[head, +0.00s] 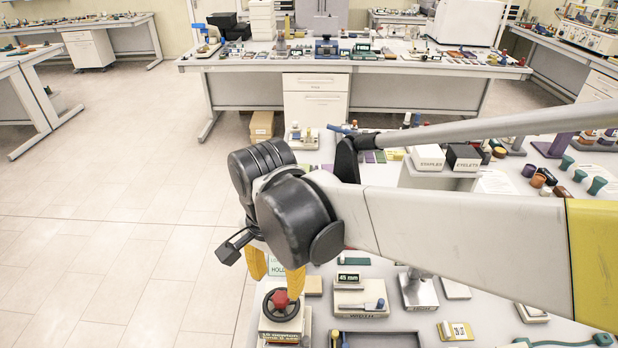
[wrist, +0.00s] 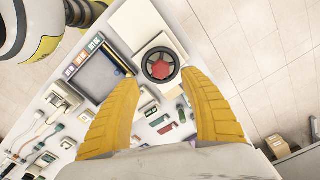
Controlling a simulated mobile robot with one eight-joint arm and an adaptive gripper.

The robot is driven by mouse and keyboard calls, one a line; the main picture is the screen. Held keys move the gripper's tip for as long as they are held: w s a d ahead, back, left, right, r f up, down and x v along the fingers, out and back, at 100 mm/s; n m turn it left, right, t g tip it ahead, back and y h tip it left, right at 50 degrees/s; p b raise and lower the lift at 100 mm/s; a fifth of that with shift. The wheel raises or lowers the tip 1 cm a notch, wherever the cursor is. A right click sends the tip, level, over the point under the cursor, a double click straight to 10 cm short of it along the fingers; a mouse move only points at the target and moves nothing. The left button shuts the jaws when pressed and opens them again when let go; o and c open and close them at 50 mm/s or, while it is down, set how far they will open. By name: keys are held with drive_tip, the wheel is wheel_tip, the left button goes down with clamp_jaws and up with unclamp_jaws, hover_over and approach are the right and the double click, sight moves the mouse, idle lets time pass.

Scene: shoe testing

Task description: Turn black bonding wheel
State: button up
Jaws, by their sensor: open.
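The black bonding wheel (head: 283,304) has a red hub and sits on a pale block-shaped base (head: 280,328) at the front left edge of the table. In the wrist view the wheel (wrist: 160,64) lies ahead of the fingers, a little above the middle of the picture. My gripper (head: 276,264) is open, with its yellow fingers pointing down. In the head view one fingertip is close to the wheel's hub; I cannot tell if it touches. In the wrist view my gripper (wrist: 160,85) has its fingers spread wide, with nothing between them.
A dark-lined tray (head: 375,338) stands right of the wheel. A small block with a "45 mm" display (head: 349,278) and other small devices crowd the table (head: 440,300). A box (wrist: 285,145) stands on the floor. The floor left of the table is clear.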

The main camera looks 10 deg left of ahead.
sight(279, 298)
wheel_tip(279, 298, down, 7)
drive_tip(key=shift+f+b, duration=0.15)
drive_tip(key=shift+b, duration=0.65)
clamp_jaws()
